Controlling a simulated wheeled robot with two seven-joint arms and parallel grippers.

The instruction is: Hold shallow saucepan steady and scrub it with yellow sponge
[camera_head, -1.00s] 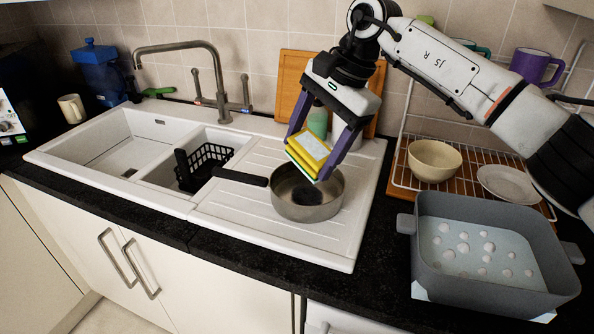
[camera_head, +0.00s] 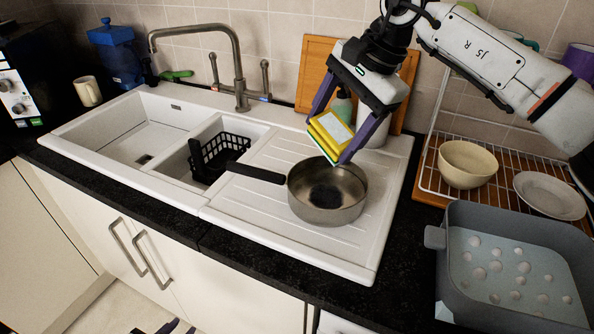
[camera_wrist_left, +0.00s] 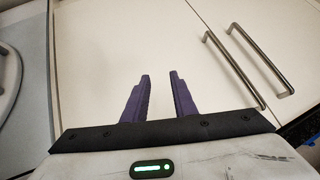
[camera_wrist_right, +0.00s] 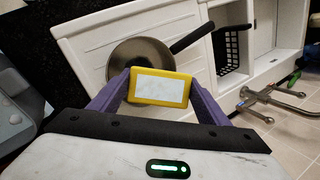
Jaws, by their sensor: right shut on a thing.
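The shallow saucepan (camera_head: 342,207) sits upright on the sink's ribbed drainboard, its black handle pointing left; a dark patch shows on its inside bottom. It also shows in the right wrist view (camera_wrist_right: 126,56). My right gripper (camera_head: 336,140) is shut on the yellow sponge (camera_head: 329,133), which has a white face, and holds it above the pan's back rim. The sponge shows between both fingers in the right wrist view (camera_wrist_right: 160,88). My left gripper (camera_wrist_left: 161,78) is open and empty in front of the cupboard doors; its fingertips show at the head view's bottom edge.
A grey tub (camera_head: 465,214) of bubbly water stands at right. Behind it, a wire rack holds a cream bowl (camera_head: 468,165) and a plate (camera_head: 549,194). A tap (camera_head: 239,70) and black basket (camera_head: 221,152) are left of the pan. Bare drainboard surrounds the pan.

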